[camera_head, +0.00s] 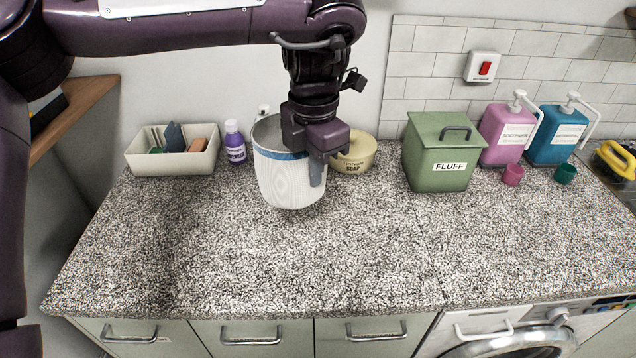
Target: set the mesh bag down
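The mesh bag (283,182) is a white, finely striped, open-topped bag with a blue band around its rim. It is upright at the back middle of the speckled counter (270,260). My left gripper (312,168) comes down from above at the bag's right side and appears shut on its rim. One grey finger shows against the outside of the bag; the other finger is hidden. I cannot tell whether the bag's bottom touches the counter. My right gripper is not in view.
A cream tray (150,166) with small items and a purple bottle (235,145) stand left of the bag. A yellow soap tub (356,157) is close on its right, then a green FLUFF box (438,165) and pink (503,138) and blue (555,140) dispensers. The counter's front is clear.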

